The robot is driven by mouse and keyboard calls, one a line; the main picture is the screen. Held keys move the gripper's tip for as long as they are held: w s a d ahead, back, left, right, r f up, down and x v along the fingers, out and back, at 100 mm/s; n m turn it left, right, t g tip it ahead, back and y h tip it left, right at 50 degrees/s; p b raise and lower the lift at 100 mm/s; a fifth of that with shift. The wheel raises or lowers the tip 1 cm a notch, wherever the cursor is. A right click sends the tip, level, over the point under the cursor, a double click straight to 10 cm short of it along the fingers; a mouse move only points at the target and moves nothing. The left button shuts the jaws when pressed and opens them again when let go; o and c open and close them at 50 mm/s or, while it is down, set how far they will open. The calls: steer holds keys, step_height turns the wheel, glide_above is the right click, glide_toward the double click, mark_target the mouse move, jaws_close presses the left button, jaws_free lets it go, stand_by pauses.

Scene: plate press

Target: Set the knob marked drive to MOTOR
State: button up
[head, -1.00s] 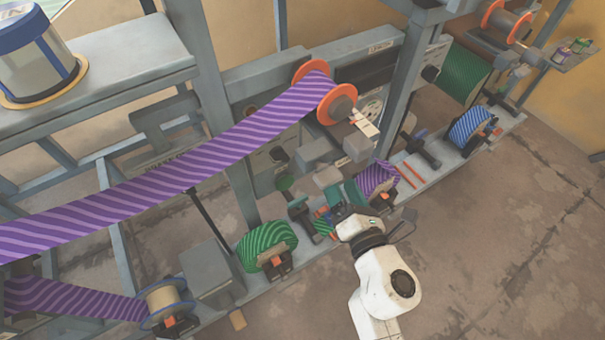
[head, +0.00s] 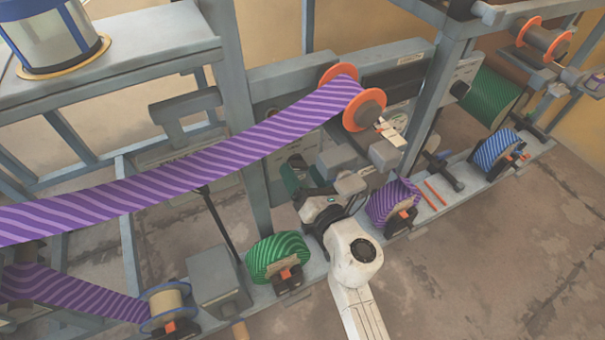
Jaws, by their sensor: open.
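The knob marked drive cannot be made out in the head view; no lettering that reads drive or MOTOR is legible. A round pale dial (head: 397,122) shows partly behind a white tag on the machine's back panel, too small to read. My white arm reaches up from the bottom, and my gripper (head: 318,203) is at the machine's front, left of the purple striped roll and right of the green one. Its jaws are open and nothing is seen held in them. The arm's own wrist hides part of the panel behind.
A purple striped web (head: 200,178) runs down left from an orange-flanged roller (head: 364,109). A green roll (head: 278,257), a purple roll (head: 392,203) and a blue roll (head: 496,150) stand along the front ledge. A grey box (head: 218,282) stands at left. Floor is clear at right.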

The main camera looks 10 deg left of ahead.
steer(key=shift+w+a, duration=0.2)
steer(key=shift+w, duration=0.1)
steer(key=shift+c, duration=0.2)
steer(key=c, duration=1)
